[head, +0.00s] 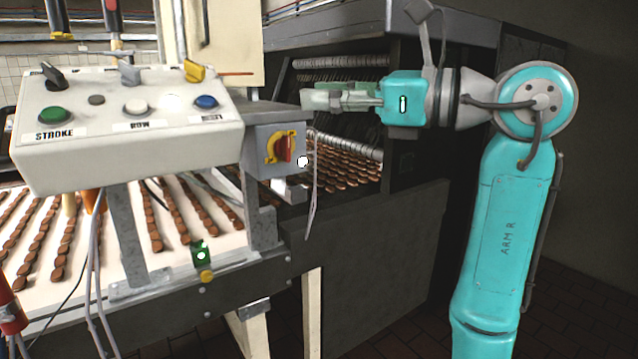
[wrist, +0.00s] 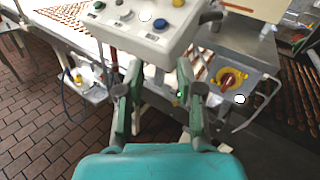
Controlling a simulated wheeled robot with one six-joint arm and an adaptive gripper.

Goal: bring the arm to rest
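My gripper (head: 318,98) is at the end of my raised turquoise arm, pointing left in the head view. It is in front of the dark machine opening, at about the height of the control box. In the wrist view my gripper (wrist: 159,72) shows two green-grey fingers standing well apart, with nothing between them. The white control box (head: 125,135) with coloured buttons and levers is to the left of the gripper in the head view. It is beyond the fingertips in the wrist view (wrist: 140,42). The fingers appear clear of it.
A grey switch box (head: 262,165) with a red and yellow rotary switch is below and left of the gripper. A white conveyor (head: 125,245) carries rows of brown biscuits. The brick floor (wrist: 50,130) is open at left in the wrist view.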

